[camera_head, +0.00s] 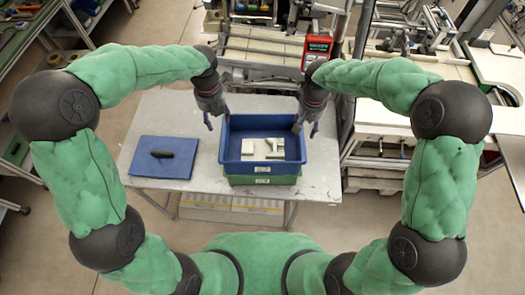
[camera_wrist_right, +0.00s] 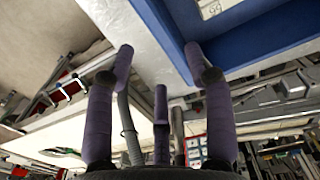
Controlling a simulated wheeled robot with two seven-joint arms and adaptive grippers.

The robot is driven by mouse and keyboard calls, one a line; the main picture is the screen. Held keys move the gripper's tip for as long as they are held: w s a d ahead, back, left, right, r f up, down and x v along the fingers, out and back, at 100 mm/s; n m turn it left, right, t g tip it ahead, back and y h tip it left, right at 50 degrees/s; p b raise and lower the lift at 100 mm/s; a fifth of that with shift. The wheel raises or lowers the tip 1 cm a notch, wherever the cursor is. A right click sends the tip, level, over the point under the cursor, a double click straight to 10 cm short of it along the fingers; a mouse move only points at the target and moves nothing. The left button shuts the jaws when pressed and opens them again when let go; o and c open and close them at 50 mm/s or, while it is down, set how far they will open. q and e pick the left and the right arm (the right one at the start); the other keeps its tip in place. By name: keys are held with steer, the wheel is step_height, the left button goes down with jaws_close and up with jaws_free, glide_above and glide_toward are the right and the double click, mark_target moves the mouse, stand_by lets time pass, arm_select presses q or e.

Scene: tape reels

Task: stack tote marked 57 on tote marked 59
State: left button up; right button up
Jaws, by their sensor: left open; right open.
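A blue tote (camera_head: 229,162) stands on a green tote (camera_head: 262,181) on the grey table, its rim lined up over it. The blue tote holds a few pale blocks (camera_head: 262,148). Both front labels are too small to read in the head view. My left gripper (camera_head: 216,118) is open at the blue tote's back left corner. My right gripper (camera_head: 305,128) is open at its back right side. In the right wrist view my right gripper's fingers (camera_wrist_right: 160,65) are spread and empty, beside the blue tote's wall (camera_wrist_right: 250,35).
A blue mat (camera_head: 140,170) with a dark object (camera_head: 162,154) lies on the table (camera_head: 318,180) to the left. A red device (camera_head: 317,47) and machinery stand behind the table. A white bench (camera_head: 385,112) is to the right. Boxes sit under the table.

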steer(key=shift+r, duration=2.25)
